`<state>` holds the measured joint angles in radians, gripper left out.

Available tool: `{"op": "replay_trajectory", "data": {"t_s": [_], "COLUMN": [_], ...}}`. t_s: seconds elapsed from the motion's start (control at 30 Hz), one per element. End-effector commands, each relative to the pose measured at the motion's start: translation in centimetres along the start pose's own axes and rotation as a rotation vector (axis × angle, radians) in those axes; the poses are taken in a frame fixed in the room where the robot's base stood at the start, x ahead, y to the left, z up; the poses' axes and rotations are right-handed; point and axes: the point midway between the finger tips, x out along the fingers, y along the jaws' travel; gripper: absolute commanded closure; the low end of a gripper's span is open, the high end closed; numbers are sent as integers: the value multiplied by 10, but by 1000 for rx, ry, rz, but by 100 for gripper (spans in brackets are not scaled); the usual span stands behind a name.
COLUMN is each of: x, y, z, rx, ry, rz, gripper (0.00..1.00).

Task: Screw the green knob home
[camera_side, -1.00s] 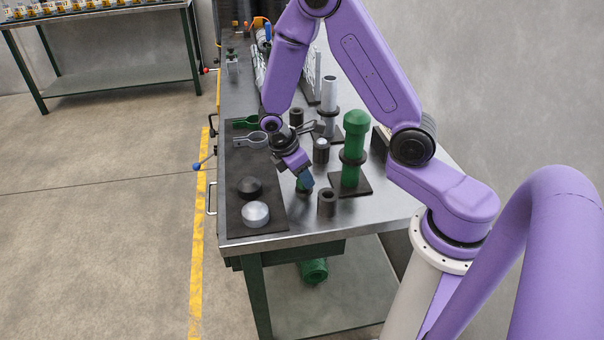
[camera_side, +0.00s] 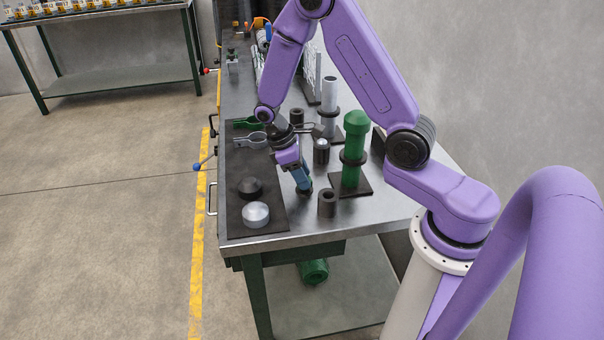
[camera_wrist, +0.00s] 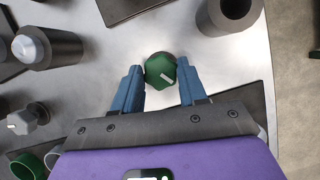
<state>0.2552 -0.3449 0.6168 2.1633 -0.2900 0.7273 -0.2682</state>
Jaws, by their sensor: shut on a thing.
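The green knob (camera_wrist: 160,70) is faceted, with a small white mark on its face. In the wrist view it sits between the two blue fingers of my gripper (camera_wrist: 161,84), which is shut on it. In the side view my gripper (camera_side: 304,188) points down at the bench top, just right of the dark mat, and its fingers hide most of the knob. What lies under the knob is mostly hidden; only a dark edge shows beside it in the wrist view.
A dark hollow cylinder (camera_side: 327,203) stands close to the right of my gripper. A tall green post (camera_side: 352,150) on a black base stands behind it. A black cap (camera_side: 250,187) and a silver cap (camera_side: 255,214) lie on the dark mat (camera_side: 236,165) to the left.

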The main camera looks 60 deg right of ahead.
Motion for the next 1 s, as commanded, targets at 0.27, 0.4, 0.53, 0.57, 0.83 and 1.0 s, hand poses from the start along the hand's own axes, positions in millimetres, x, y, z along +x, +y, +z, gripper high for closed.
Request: {"op": "replay_trajectory", "data": {"t_s": [0.27, 0.4, 0.53, 0.57, 0.83, 1.0], "x": [0, 0, 0, 0, 0, -1], "y": [0, 0, 0, 0, 0, 0], "z": [1, 1, 1, 1, 0, 0], "rx": [49, 51, 50, 50, 49, 48], "ry": [-3, -3, -3, -3, -2, 0], "rz": [-20, -21, -21, -21, -20, -19], "gripper": [89, 89, 89, 89, 34, 34]}}
